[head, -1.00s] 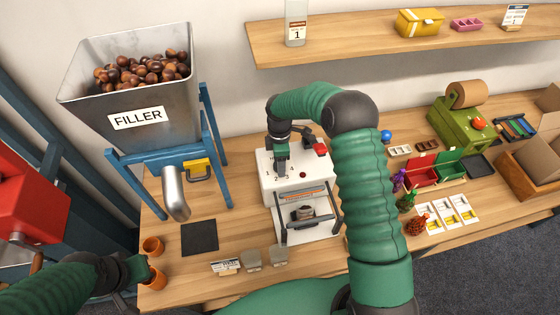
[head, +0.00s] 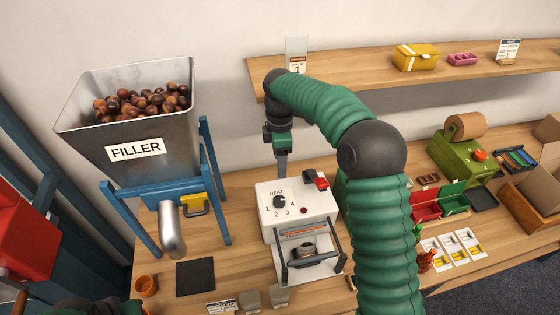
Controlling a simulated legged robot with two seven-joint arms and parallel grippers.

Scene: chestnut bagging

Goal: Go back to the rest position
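My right gripper (head: 281,160) is above the back of the white heater (head: 265,200), pointing down and apart from the dial (head: 279,201). Its fingers look close together with nothing visible between them, but I cannot make out whether they are fully shut.
The filler hopper (head: 135,125), full of chestnuts, stands on a blue frame at left. A dark mat (head: 195,277) and an orange cup (head: 147,286) lie below it. A wooden shelf (head: 360,68) runs behind my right arm. Red and green bins (head: 425,205) stand at right.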

